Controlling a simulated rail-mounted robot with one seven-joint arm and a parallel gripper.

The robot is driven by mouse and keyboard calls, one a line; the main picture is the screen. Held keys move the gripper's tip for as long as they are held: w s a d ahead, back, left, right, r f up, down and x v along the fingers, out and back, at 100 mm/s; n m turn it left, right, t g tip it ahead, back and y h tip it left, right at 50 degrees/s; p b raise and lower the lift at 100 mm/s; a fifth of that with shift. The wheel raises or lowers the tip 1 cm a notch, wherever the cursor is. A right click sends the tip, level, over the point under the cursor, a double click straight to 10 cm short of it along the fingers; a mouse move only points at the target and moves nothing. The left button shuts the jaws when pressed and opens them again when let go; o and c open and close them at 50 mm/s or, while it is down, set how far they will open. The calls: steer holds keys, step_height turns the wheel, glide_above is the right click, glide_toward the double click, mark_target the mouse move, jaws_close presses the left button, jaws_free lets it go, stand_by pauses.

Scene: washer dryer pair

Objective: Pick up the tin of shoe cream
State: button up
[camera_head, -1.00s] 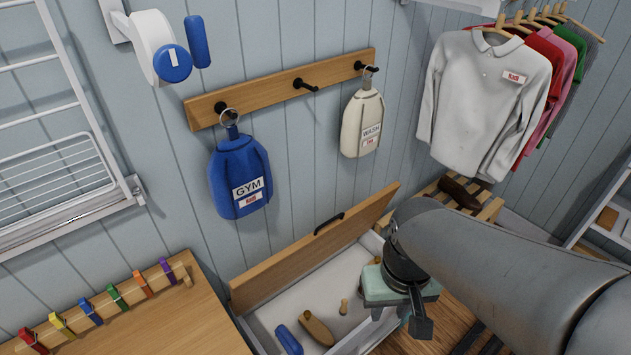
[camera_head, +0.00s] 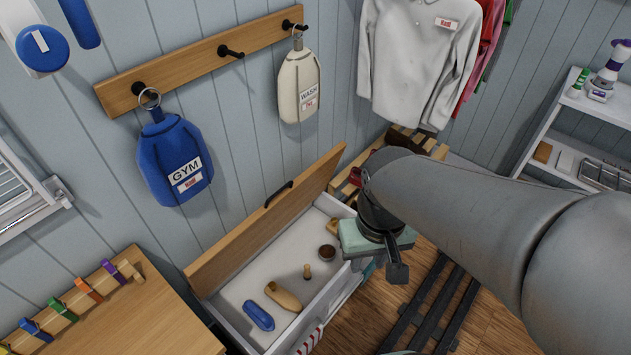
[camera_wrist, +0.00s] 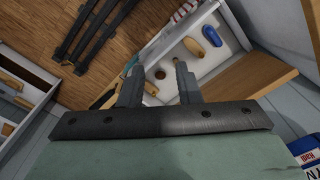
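A small round dark-brown tin (camera_head: 327,252), apparently the shoe cream, lies in the white-lined open bench box (camera_head: 238,291), near its right end. In the wrist view the tin (camera_wrist: 160,74) shows between and beyond the fingertips; no label is readable. My gripper (camera_wrist: 157,70) is open with nothing between its fingers. In the head view my gripper (camera_head: 397,272) is above and to the right of the box, apart from the tin. My arm hides part of the box's right end.
The box also holds a blue brush (camera_head: 258,315), a tan shoe-shaped item (camera_head: 284,297) and a small wooden peg (camera_head: 307,271). Its wooden lid (camera_head: 262,222) stands tilted open along the wall side. A blue GYM bag (camera_head: 172,158) and WASH bag (camera_head: 299,85) hang above.

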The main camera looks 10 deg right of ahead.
steer(key=shift+o, duration=0.3)
steer(key=o, duration=1.2)
